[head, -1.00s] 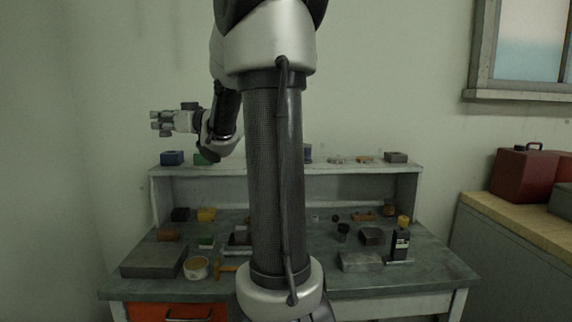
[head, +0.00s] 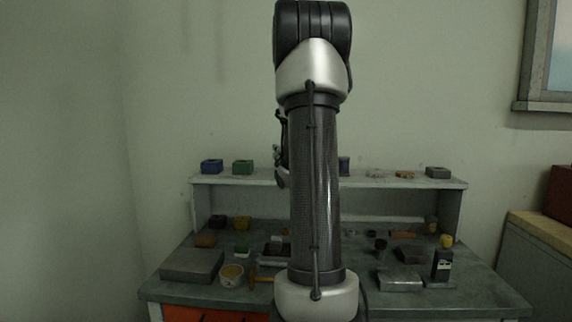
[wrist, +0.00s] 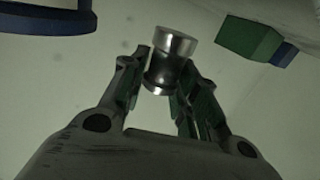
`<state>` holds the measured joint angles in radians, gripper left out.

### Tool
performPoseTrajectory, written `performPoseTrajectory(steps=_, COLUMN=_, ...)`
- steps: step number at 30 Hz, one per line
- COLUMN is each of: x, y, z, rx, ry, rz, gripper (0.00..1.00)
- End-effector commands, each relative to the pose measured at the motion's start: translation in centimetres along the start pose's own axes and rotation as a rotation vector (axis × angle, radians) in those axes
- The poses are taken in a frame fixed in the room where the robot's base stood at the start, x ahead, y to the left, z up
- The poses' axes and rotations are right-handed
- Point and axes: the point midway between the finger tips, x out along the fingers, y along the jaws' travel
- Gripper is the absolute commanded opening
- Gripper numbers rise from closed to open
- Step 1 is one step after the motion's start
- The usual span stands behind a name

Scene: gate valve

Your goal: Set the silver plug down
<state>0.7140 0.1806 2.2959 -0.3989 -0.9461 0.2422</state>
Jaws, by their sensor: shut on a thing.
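The silver plug (wrist: 174,48), a short shiny metal cylinder with a wider end and a narrower neck, shows in the wrist view. My gripper (wrist: 166,78) is shut on it, with one finger on each side of its lower part. Its wider end sticks out past the fingertips. In the head view my gripper is mostly hidden behind my upright arm, and the plug cannot be made out there.
A workbench (head: 270,296) has a raised shelf (head: 400,183) at its back. A blue block (head: 211,167) and a green block (head: 242,167) stand at the shelf's left; a grey block (head: 438,172) stands at its right. Several objects crowd the benchtop; my arm hides its middle.

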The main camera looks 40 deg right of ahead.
Motion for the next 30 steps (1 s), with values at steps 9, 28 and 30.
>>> performPoseTrajectory(steps=9, x=0.0, y=0.0, z=3.4, rx=0.000, ry=0.000, rz=-0.001, gripper=0.00)
performPoseTrajectory(steps=28, x=0.0, y=0.0, z=3.7, rx=0.001, ry=-0.001, rz=-0.001, gripper=0.52)
performPoseTrajectory(steps=30, x=0.0, y=-0.1, z=3.7, rx=0.001, ry=-0.001, rz=-0.001, gripper=0.52)
